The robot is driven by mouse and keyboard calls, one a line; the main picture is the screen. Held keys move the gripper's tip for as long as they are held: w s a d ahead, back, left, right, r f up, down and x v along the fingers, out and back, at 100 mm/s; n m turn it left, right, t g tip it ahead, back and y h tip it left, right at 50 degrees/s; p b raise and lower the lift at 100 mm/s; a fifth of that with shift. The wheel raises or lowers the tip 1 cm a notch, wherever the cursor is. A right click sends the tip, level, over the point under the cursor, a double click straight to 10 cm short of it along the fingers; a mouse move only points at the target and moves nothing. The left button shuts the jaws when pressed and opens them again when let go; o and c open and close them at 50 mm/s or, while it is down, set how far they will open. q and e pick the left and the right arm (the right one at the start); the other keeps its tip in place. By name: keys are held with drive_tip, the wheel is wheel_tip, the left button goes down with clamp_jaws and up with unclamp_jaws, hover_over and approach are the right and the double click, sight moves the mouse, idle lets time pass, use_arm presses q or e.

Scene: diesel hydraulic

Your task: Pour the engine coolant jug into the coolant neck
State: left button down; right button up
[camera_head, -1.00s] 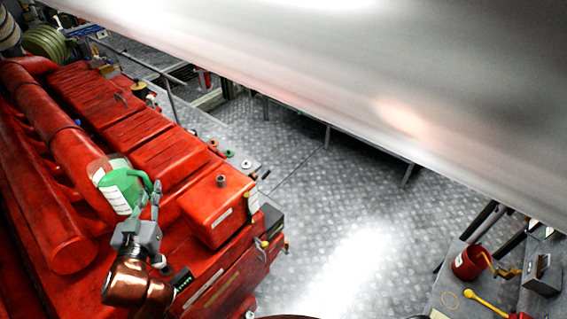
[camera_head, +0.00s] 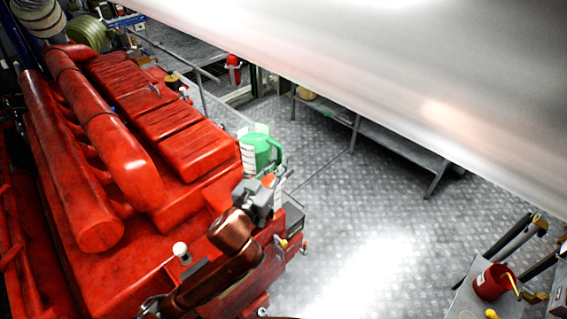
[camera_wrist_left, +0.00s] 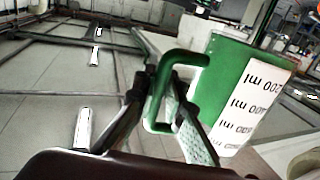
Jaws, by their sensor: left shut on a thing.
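The green jug (camera_head: 258,149), with a white measuring label, is in the head view above the near right end of the red engine (camera_head: 180,215). It also shows in the left wrist view (camera_wrist_left: 222,80), with its label marks appearing upside down. My left gripper (camera_head: 268,181) is at the jug's handle. In the left wrist view, my left gripper (camera_wrist_left: 168,108) is shut on the green handle. The coolant neck cannot be made out; the arm and jug cover part of the engine end.
A large pale metal surface (camera_head: 400,80) fills the upper right of the head view. A railing (camera_head: 175,58) runs behind the engine. A red bucket (camera_head: 494,284) stands on a bench at lower right. The patterned metal floor (camera_head: 350,215) is mostly clear.

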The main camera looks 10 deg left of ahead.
sight(273, 144)
use_arm(q)
drive_tip(key=shift+f+b, duration=0.2)
drive_tip(key=shift+b, duration=0.15)
drive_tip(key=shift+f+b, duration=0.45)
drive_tip(key=shift+b, duration=0.05)
drive_tip(key=shift+a+r+n+g+h+p, duration=0.1)
drive_tip(key=shift+r+n+g+p, duration=0.4)
drive_tip(key=shift+r+n, duration=0.9)
drive_tip(key=shift+d+r+n+g+h+p, duration=0.1)
drive_tip(key=shift+r+n+g+p, duration=0.4)
drive_tip(key=shift+n, duration=1.5)
drive_tip(key=shift+a+r+n+g+h+p, duration=0.15)
drive_tip(key=shift+r+n+p, duration=0.5)
drive_tip(key=shift+r+n, duration=0.85)
drive_tip(key=shift+w+a+r+n, duration=0.15)
drive_tip(key=shift+w+a+n, duration=0.45)
drive_tip(key=shift+n, duration=0.4)
drive_tip(key=shift+a+r+g, duration=0.1)
drive_tip(key=shift+a+g, duration=0.15)
